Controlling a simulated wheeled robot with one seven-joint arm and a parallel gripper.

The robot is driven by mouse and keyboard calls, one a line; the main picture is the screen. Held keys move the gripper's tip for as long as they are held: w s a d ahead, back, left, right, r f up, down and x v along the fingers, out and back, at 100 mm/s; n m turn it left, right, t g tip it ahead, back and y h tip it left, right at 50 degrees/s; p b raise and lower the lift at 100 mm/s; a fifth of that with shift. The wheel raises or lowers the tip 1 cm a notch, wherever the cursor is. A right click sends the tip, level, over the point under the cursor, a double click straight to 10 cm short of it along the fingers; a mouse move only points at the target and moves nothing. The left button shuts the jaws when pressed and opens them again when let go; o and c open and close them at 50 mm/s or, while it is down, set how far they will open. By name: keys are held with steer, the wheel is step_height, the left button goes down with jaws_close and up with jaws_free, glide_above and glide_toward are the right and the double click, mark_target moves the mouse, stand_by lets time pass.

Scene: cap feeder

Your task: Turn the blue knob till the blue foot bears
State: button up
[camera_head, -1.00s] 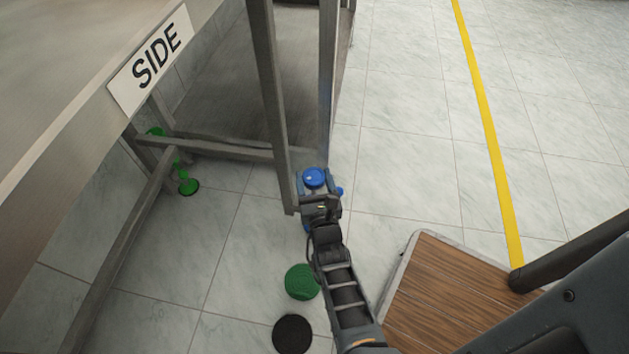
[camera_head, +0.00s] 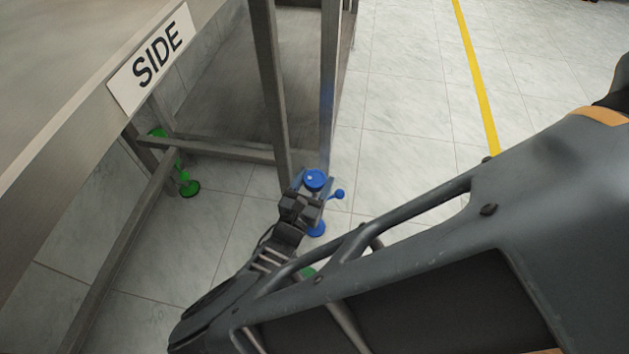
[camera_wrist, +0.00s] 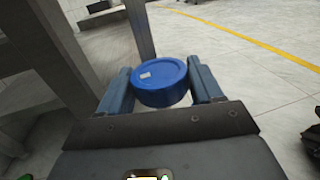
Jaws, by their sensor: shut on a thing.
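The blue knob (camera_head: 316,179) is a round cap with a small pale mark on top, at the lower end of a steel table leg. In the wrist view the knob (camera_wrist: 160,85) sits between the two fingers of my gripper (camera_wrist: 159,75), which is shut on its sides. The blue foot (camera_head: 317,229) is a disc low beneath the knob, partly hidden by my gripper. I cannot tell whether it touches the floor. A blue lever with a ball end (camera_head: 338,194) sticks out to the right.
The steel table (camera_head: 80,70) with its SIDE sign (camera_head: 152,60) fills the upper left. Green feet (camera_head: 189,187) stand under its other legs. A green disc (camera_head: 308,272) shows behind my arm. The tiled floor right of the leg is clear up to the yellow line (camera_head: 478,80).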

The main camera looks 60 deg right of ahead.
steer(key=shift+w+r+m+g, duration=0.1)
steer(key=shift+m+g, duration=0.8)
steer(key=shift+g, duration=0.9)
steer(key=o, duration=1)
steer(key=shift+c, duration=0.2)
steer(key=shift+a+t, duration=0.1)
steer(key=shift+t, duration=0.4)
steer(key=shift+n+t, duration=0.9)
steer(key=shift+t, duration=0.2)
steer(key=shift+n+t+y, duration=0.5)
steer(key=shift+n+t, duration=0.8)
steer(key=shift+t, duration=0.8)
steer(key=shift+s+n+t+y, duration=0.2)
steer(key=shift+n+t+y, duration=0.85)
steer(key=shift+t, duration=0.65)
